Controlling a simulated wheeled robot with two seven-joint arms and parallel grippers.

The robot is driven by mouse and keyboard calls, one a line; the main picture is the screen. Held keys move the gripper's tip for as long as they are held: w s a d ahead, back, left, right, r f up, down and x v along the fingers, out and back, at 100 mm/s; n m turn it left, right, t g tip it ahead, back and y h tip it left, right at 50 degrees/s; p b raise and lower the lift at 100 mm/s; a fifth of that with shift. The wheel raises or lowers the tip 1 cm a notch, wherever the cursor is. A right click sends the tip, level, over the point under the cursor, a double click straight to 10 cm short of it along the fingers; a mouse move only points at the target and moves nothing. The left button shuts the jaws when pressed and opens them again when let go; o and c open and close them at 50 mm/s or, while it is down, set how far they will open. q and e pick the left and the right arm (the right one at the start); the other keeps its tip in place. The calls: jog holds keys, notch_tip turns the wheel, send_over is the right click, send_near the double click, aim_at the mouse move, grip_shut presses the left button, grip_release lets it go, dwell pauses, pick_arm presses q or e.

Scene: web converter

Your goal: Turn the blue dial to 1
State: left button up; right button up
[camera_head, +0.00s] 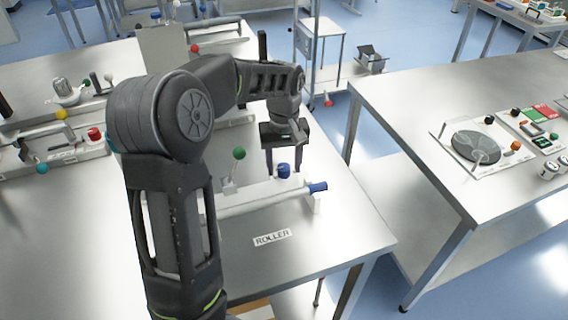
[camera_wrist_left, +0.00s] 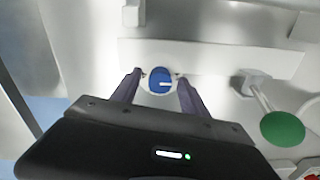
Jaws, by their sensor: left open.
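The blue dial (camera_head: 284,171) sits on the roller unit at the right part of the near metal table. In the left wrist view the dial (camera_wrist_left: 159,82) is a round blue knob with a short white mark pointing right. My left gripper (camera_head: 283,165) is above the dial, pointing down. In the wrist view its two fingers (camera_wrist_left: 159,74) are spread, one on each side of the dial, with a gap to it. Numbers around the dial are too small to read. My right gripper is not in view.
A green ball-topped lever (camera_head: 239,154) stands left of the dial, and it shows in the wrist view (camera_wrist_left: 283,128). A white roller with a blue end cap (camera_head: 318,187) lies in front, behind the ROLLER label (camera_head: 272,238). Another metal table (camera_head: 420,110) stands to the right.

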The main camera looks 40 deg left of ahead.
aim_at(284, 167)
pick_arm(q)
jog(key=shift+r, duration=0.1)
notch_tip(284, 167, up, 8)
jog(key=shift+f+b, duration=0.15)
jog(key=shift+b, duration=0.15)
jog(key=shift+f, duration=0.1)
dwell(0.5)
